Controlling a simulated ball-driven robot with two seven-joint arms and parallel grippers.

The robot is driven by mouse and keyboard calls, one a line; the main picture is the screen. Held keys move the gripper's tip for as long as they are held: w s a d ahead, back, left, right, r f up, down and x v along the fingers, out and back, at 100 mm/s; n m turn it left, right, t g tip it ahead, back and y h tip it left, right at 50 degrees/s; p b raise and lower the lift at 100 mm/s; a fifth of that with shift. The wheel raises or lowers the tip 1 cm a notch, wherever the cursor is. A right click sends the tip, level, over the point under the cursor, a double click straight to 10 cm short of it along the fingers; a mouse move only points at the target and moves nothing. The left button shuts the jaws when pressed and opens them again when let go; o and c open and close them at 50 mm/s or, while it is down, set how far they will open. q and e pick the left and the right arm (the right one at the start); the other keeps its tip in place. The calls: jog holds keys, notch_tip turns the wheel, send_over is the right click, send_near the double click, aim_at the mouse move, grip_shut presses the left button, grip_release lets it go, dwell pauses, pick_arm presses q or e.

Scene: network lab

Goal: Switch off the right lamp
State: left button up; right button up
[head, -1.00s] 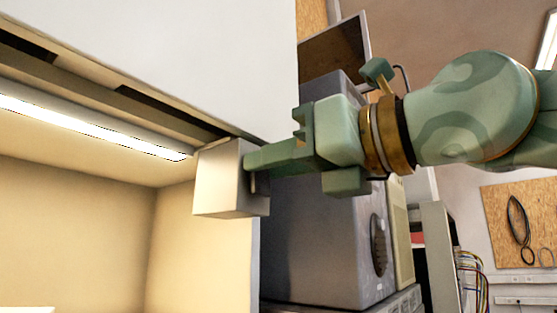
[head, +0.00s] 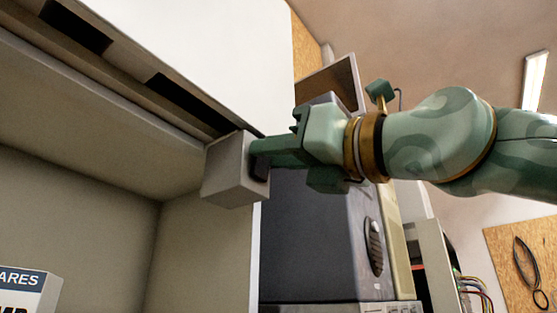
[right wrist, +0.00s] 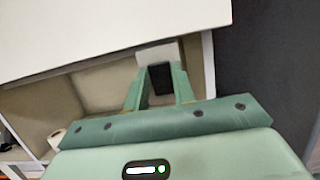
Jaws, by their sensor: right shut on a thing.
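The grey switch box (head: 232,172) sits at the right front end under the white cabinet, at the end of where the lamp tube glowed. A dark switch piece (head: 261,166) is on its right side. My right gripper (head: 258,155) reaches in from the right and its fingertips are at this side of the box. In the right wrist view the dark switch piece (right wrist: 161,78) sits between the two green fingers, in front of the pale box (right wrist: 156,54). The lamp is unlit and the cabinet inside is dim. My left gripper is out of view.
The white cabinet front (head: 215,55) hangs above the box. A dark grey device (head: 315,240) stands close below and behind my right gripper. A carton (head: 28,290) shows at the lower left. The cabinet's inner space is open.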

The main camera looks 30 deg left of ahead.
jog(key=o, duration=1)
jog(key=b+v, duration=0.7)
jog(key=v, duration=0.9)
jog(key=shift+s+d, duration=0.1)
jog(key=shift+d, duration=0.1)
